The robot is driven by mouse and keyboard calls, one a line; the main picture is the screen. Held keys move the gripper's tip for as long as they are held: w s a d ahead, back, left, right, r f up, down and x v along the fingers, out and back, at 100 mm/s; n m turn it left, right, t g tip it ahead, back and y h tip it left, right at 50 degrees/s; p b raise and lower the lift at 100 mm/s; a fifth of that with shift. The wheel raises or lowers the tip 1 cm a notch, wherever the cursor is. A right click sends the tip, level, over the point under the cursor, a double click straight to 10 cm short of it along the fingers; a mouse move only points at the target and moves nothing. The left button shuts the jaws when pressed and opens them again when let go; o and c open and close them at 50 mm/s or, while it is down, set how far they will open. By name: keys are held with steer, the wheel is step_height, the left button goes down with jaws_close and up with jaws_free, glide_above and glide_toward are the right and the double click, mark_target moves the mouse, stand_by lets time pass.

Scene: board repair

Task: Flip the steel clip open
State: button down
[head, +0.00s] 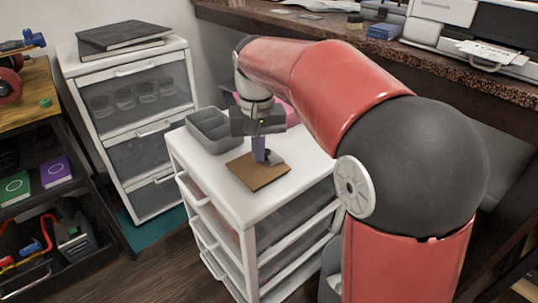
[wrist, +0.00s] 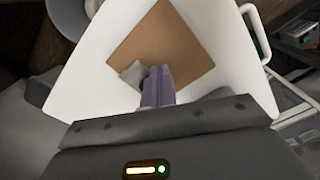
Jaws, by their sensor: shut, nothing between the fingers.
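A brown board (head: 252,178) lies on the white top of a drawer cart, and it also shows in the wrist view (wrist: 180,38). A small grey piece, seemingly the steel clip (wrist: 132,73), is at the board's edge beside my fingers. In the head view the grey clip (head: 276,158) shows just right of the fingertips. My gripper (head: 260,157) points down over the board with its purple fingers shut and empty. In the wrist view the fingertips (wrist: 158,70) are close to the clip. I cannot tell whether they touch it, and they partly hide it.
A pinkish-red item is partly hidden behind my arm. A second drawer unit (head: 122,68) stands at the left. A counter with a printer (head: 440,12) runs behind.

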mark_target(271, 156)
steer(key=shift+w+d+p, duration=0.3)
steer(key=shift+w+d, duration=0.2)
steer(key=shift+d, duration=0.25)
steer(key=shift+w+d+p, duration=0.3)
steer(key=shift+w+d, duration=0.2)
steer(key=shift+d, duration=0.25)
steer(key=shift+s+a+r+p, duration=0.4)
steer(key=shift+a+r+p, duration=0.15)
steer(key=shift+a, duration=0.05)
step_height(271, 156, up, 5)
steer(key=p, duration=0.4)
steer(key=shift+r+p, duration=0.1)
steer(key=shift+p, duration=0.2)
steer(key=shift+r, duration=1.3)
